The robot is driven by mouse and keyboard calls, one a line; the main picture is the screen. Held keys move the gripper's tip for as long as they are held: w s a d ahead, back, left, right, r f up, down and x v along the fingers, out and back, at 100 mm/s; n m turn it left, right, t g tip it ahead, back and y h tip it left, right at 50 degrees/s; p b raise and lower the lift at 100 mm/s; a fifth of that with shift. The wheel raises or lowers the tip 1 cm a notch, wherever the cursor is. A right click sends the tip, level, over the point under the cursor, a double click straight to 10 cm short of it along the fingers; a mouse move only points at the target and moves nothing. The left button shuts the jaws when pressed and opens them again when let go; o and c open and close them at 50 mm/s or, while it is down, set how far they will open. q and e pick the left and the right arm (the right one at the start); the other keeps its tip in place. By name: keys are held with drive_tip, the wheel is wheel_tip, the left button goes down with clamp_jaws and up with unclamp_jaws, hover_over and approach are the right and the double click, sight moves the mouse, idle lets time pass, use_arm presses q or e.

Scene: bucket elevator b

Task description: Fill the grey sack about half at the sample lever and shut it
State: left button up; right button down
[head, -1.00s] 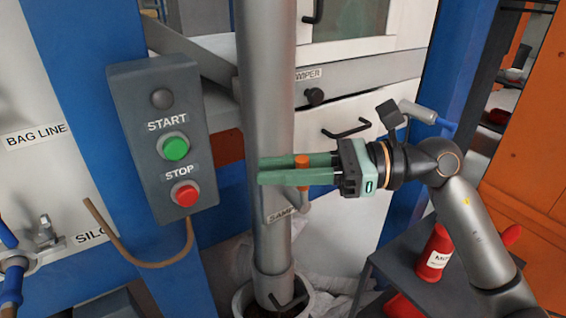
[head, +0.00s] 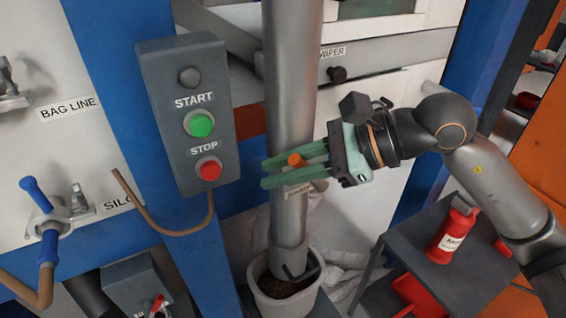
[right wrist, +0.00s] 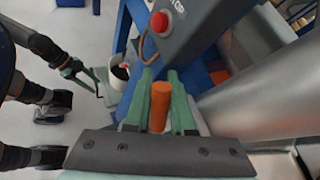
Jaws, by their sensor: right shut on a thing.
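The sample lever has an orange grip (head: 296,160) and sits on the grey pipe (head: 290,100), above a partly covered label. My right gripper (head: 295,171) is shut around the orange grip, which also shows between the fingers in the right wrist view (right wrist: 160,105). Below the pipe's lower end stands a pale grey, open-topped container (head: 287,306) with brown loose material inside. I cannot tell whether it is the grey sack. In the right wrist view, what looks like my left gripper (right wrist: 77,68) shows small at the left; its jaws are unclear.
A control box with a green START button (head: 200,123) and a red STOP button (head: 208,169) stands left of the pipe. A dark side table (head: 430,215) bears a red bottle (head: 452,233) at the right. Pale crumpled cloth (head: 340,255) lies behind the pipe.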

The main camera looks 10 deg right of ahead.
drive_tip(key=shift+f, duration=0.1)
drive_tip(key=c, duration=0.8)
unclamp_jaws()
drive_tip(key=shift+o, duration=0.2)
use_arm(q)
drive_tip(key=shift+w+d+f+b, duration=0.2)
drive_tip(key=shift+w+d+b, duration=0.15)
drive_tip(key=shift+b, duration=0.35)
use_arm(e)
drive_tip(key=v, duration=1.2)
drive_tip(key=shift+d+r, duration=0.15)
drive_tip(key=shift+r, duration=0.05)
use_arm(q)
drive_tip(key=shift+s+f, duration=0.15)
drive_tip(key=shift+s, duration=0.1)
use_arm(e)
drive_tip(key=shift+s, duration=0.25)
